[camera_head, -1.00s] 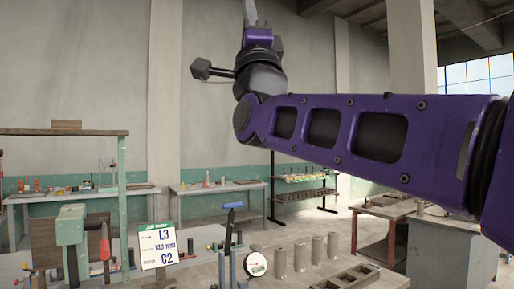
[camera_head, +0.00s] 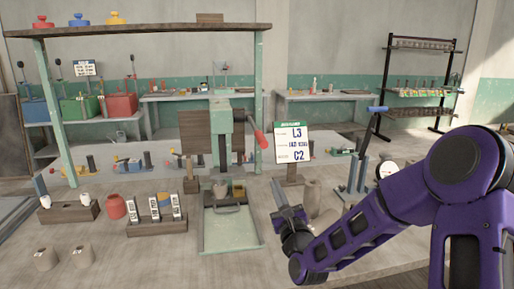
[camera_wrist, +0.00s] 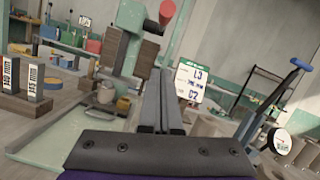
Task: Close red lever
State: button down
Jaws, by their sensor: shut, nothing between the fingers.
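A green press (camera_head: 222,128) stands on the bench with a red-gripped lever (camera_head: 260,139) angled down at its right side. The red grip also shows in the wrist view (camera_wrist: 167,12), at the top, beyond my fingers. Further back left, a red box (camera_head: 121,105) carries a thin upright lever with a dark knob (camera_head: 133,75). My gripper (camera_head: 278,187) is shut and empty, pointing up over the bench, right of the press and below its red grip. In the wrist view my fingers (camera_wrist: 162,82) lie together, apart from the lever.
A sign (camera_head: 295,143) stands behind my gripper. A blue-handled clamp (camera_head: 377,109) and a dial gauge (camera_head: 386,169) are to the right. A green tray (camera_head: 230,235) lies at the press's foot. Blocks with labelled pieces (camera_head: 157,225) and a red jar (camera_head: 115,206) stand left. A shelf frame (camera_head: 140,31) rises behind.

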jog(key=w+a+r+p, duration=0.1)
jog(key=w+a+r, duration=0.2)
jog(key=w+r, duration=0.3)
jog(key=shift+w+a+r+m, duration=0.35)
jog(key=shift+w+a+m, duration=0.05)
jog(key=shift+w, duration=0.85)
jog(key=shift+r+p, duration=0.15)
jog(key=shift+p, duration=0.15)
